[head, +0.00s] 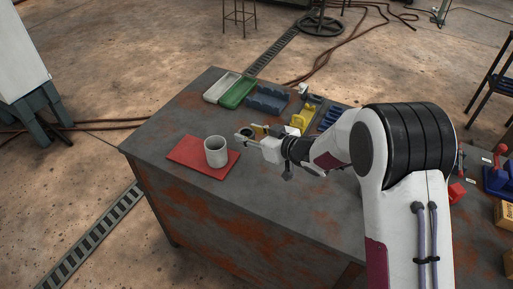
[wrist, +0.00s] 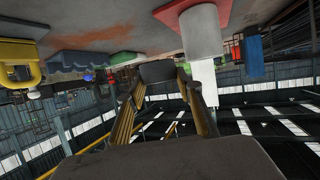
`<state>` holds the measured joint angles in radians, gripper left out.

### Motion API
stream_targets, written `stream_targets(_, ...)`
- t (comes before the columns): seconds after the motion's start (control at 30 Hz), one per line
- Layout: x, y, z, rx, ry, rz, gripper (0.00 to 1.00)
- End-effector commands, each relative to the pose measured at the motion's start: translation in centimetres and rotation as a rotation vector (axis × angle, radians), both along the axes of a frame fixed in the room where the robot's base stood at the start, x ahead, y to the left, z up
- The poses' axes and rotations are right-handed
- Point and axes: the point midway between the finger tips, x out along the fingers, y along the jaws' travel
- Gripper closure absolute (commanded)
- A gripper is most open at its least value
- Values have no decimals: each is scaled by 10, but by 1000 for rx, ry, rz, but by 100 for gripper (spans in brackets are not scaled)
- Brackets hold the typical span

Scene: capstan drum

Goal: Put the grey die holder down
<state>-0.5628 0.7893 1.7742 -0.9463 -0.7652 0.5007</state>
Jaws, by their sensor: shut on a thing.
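My gripper (head: 247,136) is over the table, just right of a grey mug, with its fingers pointing left. In the wrist view, which is upside down, my gripper (wrist: 163,92) is shut on a small dark grey piece, the grey die holder (wrist: 158,71), held between the fingertips. In the head view the die holder (head: 246,131) is small and partly covered by the fingers. It seems to be held level a little above the tabletop; the exact gap cannot be told.
The grey mug (head: 216,152) stands on a red mat (head: 186,151), close to my fingertips. Green (head: 238,93) and blue-grey (head: 268,99) trays lie along the back edge. A yellow object (head: 303,117) stands behind my gripper. The rusty table (head: 200,199) is bare at the front.

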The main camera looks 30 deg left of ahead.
Motion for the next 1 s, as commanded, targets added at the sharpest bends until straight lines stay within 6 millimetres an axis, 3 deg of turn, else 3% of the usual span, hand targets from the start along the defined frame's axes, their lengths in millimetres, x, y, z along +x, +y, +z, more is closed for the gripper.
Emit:
stream_targets(0.2, 44, 5, 20, 3, -3, -133, 100)
stream_targets(0.3, 52, 2, 20, 2, -1, -170, 100)
stream_targets(1.0, 54, -3, 12, 2, -1, -197, 100)
